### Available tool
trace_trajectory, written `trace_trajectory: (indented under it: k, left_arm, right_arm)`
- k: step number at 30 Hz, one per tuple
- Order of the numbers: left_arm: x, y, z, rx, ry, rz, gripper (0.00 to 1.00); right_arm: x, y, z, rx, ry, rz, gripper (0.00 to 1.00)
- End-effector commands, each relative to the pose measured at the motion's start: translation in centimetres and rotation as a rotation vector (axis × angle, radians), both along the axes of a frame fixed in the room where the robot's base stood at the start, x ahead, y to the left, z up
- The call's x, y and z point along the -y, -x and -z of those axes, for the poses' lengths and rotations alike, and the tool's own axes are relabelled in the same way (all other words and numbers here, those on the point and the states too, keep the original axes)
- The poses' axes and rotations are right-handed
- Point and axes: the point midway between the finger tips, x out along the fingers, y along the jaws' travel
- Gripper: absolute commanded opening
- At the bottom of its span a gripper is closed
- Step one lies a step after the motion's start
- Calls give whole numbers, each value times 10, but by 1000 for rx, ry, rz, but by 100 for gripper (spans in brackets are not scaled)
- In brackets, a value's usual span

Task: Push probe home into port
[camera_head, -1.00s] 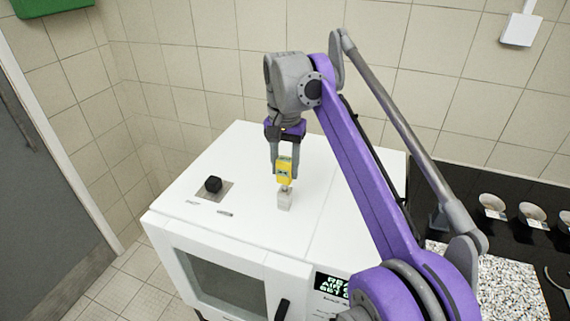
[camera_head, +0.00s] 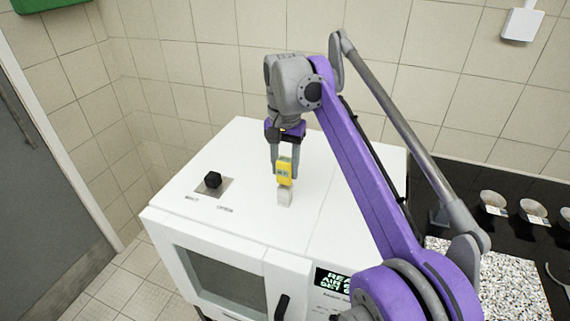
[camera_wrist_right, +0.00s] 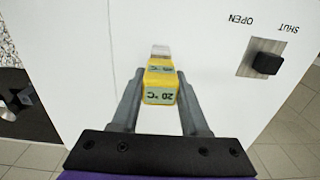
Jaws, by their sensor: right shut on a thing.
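The yellow probe (camera_head: 284,172) is held upright in my right gripper (camera_head: 284,165), above the white machine's top. Its label reads "20 °C" in the right wrist view (camera_wrist_right: 160,95). My right gripper's fingers also show there (camera_wrist_right: 160,103), shut on the probe's two sides. My left gripper is not in view.
The white machine (camera_head: 330,190) has a black knob (camera_head: 213,180) on its top, marked OPEN and SHUT, and a windowed door (camera_head: 220,280) with a black handle. At right, a dark bench (camera_head: 500,235) holds several bowls and a speckled slab (camera_head: 500,280). A tiled wall stands behind.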

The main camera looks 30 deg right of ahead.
Motion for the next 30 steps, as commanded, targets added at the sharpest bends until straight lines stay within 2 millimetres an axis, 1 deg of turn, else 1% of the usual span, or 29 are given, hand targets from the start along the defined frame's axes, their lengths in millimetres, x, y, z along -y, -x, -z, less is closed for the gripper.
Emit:
trace_trajectory:
  k: [3,17,30]
  left_arm:
    - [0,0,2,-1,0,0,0]
    - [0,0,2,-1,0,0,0]
    - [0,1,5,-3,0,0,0]
  right_arm:
    - [0,0,3,0,0,0,0]
    - [0,0,3,0,0,0,0]
    - [0,0,13,0,0,0,0]
